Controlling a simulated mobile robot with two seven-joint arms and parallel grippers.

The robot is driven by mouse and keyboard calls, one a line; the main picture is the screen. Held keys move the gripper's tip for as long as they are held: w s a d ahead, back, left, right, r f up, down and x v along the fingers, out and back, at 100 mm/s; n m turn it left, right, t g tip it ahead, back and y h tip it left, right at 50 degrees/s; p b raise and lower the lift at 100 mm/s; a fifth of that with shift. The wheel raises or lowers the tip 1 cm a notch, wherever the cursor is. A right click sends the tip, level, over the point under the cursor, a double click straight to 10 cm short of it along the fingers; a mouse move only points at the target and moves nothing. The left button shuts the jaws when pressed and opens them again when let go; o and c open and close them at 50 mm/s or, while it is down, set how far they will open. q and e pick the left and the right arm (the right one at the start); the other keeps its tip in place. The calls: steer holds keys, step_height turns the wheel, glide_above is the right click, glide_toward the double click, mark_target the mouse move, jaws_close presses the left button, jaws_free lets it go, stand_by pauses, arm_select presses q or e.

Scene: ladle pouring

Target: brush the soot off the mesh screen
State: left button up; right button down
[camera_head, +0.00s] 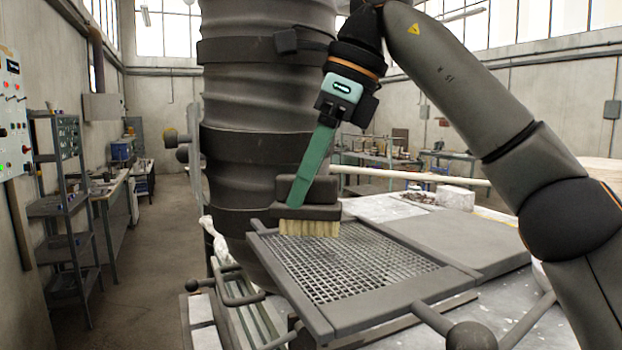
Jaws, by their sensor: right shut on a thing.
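The mesh screen (352,268) is a grey wire grid in a dark flat frame, lying in the lower middle of the head view. A brush (313,165) has a green handle, a dark block and pale bristles. My right gripper (333,112) is shut on the upper end of its handle, which tilts slightly. The bristles (309,228) are at the far left part of the screen and look to be touching it, though exact contact is hard to tell. No distinct soot can be made out on the mesh. My left gripper is not in view.
A large ribbed dark column (255,130) stands right behind the screen. A flat grey plate (452,243) adjoins the screen on the right, with a pale block (455,198) beyond it. Bars with round knobs (471,336) stick out at the front. A shelf rack (62,210) stands far left.

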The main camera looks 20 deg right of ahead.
steer(key=shift+a, duration=0.7)
steer(key=shift+s+a+b, duration=0.1)
steer(key=shift+s+b, duration=0.2)
steer(key=shift+s, duration=0.65)
steer(key=shift+s+d+r, duration=0.1)
steer(key=shift+s+d, duration=0.1)
steer(key=shift+s, duration=1.2)
steer(key=shift+s+d+f+b, duration=0.1)
steer(key=shift+s+b, duration=0.15)
steer(key=shift+s, duration=0.65)
steer(key=shift+s+d+f+b, duration=0.1)
steer(key=shift+s+b, duration=0.15)
steer(key=shift+s, duration=0.65)
steer(key=shift+s+f, duration=0.1)
steer(key=shift+s, duration=1.05)
steer(key=shift+s+d, duration=0.15)
steer(key=shift+s, duration=1.45)
